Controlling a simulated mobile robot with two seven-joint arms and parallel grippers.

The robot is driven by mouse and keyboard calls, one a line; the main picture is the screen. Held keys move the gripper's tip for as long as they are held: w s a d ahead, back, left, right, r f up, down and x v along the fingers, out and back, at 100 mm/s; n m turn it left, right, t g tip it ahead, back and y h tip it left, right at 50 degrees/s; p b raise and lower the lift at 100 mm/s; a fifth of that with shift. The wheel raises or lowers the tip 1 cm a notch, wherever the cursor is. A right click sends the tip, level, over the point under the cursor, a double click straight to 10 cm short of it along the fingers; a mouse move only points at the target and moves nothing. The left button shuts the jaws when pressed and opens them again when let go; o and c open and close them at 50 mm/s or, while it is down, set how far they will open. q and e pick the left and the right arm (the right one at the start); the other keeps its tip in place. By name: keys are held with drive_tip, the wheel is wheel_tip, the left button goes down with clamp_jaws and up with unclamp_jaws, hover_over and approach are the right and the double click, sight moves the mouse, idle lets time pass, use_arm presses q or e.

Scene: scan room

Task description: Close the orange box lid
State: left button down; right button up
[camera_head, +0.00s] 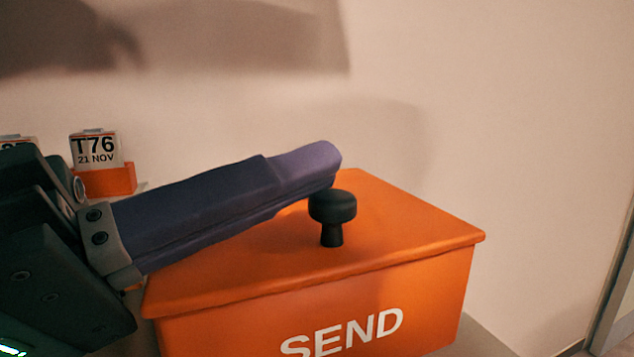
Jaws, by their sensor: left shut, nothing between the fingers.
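The orange box (430,300) with "SEND" in white on its front stands in the lower middle of the head view. Its orange lid (410,235) lies flat across the top, with no gap showing along the visible front edge. A black knob (332,215) stands up from the middle of the lid. My left gripper (318,160) comes in from the left, shut and empty. Its purple fingers extend over the lid, with the tips just behind and above the knob. I cannot tell whether they touch the lid. The lid's rear left part is hidden behind the fingers. My right gripper is not in view.
A small orange holder (108,181) with a white card reading "T76 21 NOV" (96,150) stands at the back left, beside another partly hidden card. A plain wall is behind. A grey surface (480,343) shows right of the box.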

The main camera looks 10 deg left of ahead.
sight(190, 281)
use_arm(q)
drive_tip(key=shift+s+a+f, duration=0.1)
drive_tip(key=shift+s+f, duration=0.25)
drive_tip(key=shift+f, duration=0.15)
drive_tip(key=b+v, duration=0.1)
drive_tip(key=v, duration=0.3)
drive_tip(key=shift+s+f+b, duration=0.1)
drive_tip(key=shift+s+b, duration=0.05)
drive_tip(key=shift+b, duration=0.25)
drive_tip(key=v, duration=0.1)
drive_tip(key=p+v, duration=0.1)
drive_tip(key=v, duration=0.1)
drive_tip(key=shift+a+r, duration=0.1)
drive_tip(key=shift+r, duration=0.25)
drive_tip(key=shift+s+a, duration=0.55)
drive_tip(key=shift+a, duration=0.2)
